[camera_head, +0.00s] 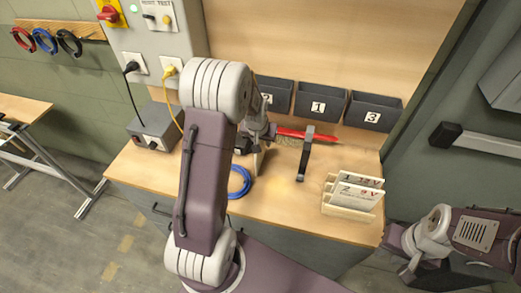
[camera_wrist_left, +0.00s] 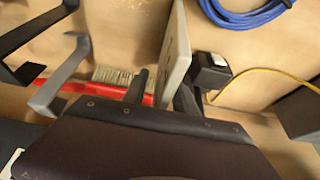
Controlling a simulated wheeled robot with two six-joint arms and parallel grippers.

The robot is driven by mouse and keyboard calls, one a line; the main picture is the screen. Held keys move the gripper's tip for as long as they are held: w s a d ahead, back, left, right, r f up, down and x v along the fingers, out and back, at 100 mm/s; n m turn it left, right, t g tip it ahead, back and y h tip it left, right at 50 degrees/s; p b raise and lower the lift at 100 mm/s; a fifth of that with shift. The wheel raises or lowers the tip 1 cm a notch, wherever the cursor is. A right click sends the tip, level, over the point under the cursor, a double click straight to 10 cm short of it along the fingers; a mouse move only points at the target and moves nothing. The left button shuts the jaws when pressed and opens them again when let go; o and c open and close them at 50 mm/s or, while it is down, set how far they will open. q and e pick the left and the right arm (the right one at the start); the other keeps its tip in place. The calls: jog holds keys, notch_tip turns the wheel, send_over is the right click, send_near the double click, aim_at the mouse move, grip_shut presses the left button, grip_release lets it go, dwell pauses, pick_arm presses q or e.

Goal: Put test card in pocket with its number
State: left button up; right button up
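My left gripper (camera_head: 262,138) is above the bench, partly hidden by its own arm. In the left wrist view its fingers (camera_wrist_left: 162,92) are on either side of a pale test card (camera_wrist_left: 176,48) seen nearly edge-on; it appears gripped. The card's number cannot be read. Three dark pockets hang on the back panel: pocket 1 (camera_head: 318,104), pocket 3 (camera_head: 372,112) and a left pocket (camera_head: 276,92) partly behind my arm, its label apparently 2. Other test cards (camera_head: 360,182) stand in a pale rack (camera_head: 348,212). My right gripper (camera_head: 408,268) is low at the right, its fingers unclear.
A red-handled brush (camera_head: 300,133) lies behind a dark upright bracket (camera_head: 305,157). A blue cable coil (camera_head: 240,184) lies on the bench (camera_head: 285,205). Bare bench lies between bracket and rack.

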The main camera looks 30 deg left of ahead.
pick_arm(q)
jog(key=shift+f, duration=0.3)
grip_shut()
jog(key=shift+r, duration=0.1)
notch_tip(320, 180, up, 4)
jog(key=shift+w+a+r, duration=0.1)
jog(key=shift+r, duration=0.15)
jog(key=s+d+r+b, duration=0.1)
jog(key=s+d+r, duration=0.3)
jog(key=d+r, duration=0.3)
jog(key=d, duration=0.4)
jog(key=shift+b, duration=0.3)
